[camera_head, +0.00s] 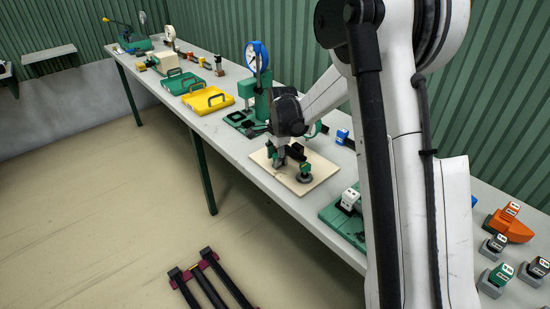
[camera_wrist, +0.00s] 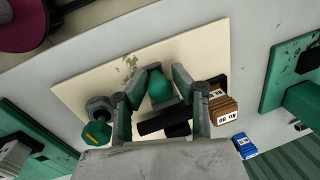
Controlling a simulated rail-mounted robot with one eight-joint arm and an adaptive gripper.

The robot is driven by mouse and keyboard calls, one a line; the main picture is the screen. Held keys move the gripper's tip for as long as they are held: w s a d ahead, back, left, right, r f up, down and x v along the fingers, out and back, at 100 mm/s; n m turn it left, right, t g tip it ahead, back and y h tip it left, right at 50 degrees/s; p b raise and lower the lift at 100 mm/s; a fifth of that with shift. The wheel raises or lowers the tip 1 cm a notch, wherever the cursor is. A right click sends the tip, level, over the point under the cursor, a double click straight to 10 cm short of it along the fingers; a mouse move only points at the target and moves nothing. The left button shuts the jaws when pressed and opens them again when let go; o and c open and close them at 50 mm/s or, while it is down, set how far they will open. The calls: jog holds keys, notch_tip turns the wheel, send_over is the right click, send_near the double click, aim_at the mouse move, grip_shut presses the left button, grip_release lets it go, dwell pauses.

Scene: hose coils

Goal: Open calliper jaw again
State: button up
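A beige board (camera_head: 318,183) lies on the bench, and it fills the middle of the wrist view (camera_wrist: 85,90). My gripper (camera_head: 279,160) is low over it, pointing down. In the wrist view, my fingers (camera_wrist: 160,85) stand on either side of a rounded green piece (camera_wrist: 160,88); I cannot tell whether they press on it. A black bar (camera_wrist: 165,122) lies beside it, partly hidden by my gripper. A grey and green knob (camera_head: 305,173) stands on the board, also in the wrist view (camera_wrist: 97,131). I cannot make out a calliper jaw for sure.
Labelled brown blocks (camera_wrist: 223,107) stand close to my right-hand finger in the wrist view, with a blue labelled block (camera_wrist: 243,146) beyond. A green stand with a blue dial (camera_head: 256,57) rises behind the board. A green base with a white block (camera_head: 349,199) is to the right.

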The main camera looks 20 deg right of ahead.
jog(key=shift+o, duration=1.4)
jog(key=shift+a, duration=0.15)
jog(key=shift+o, duration=0.3)
jog(key=shift+d, duration=0.2)
jog(key=shift+s, duration=0.1)
notch_tip(320, 180, up, 12)
jog(key=s, duration=0.1)
jog(key=shift+s+d, duration=0.25)
jog(key=shift+s, duration=0.1)
jog(key=shift+f, duration=0.1)
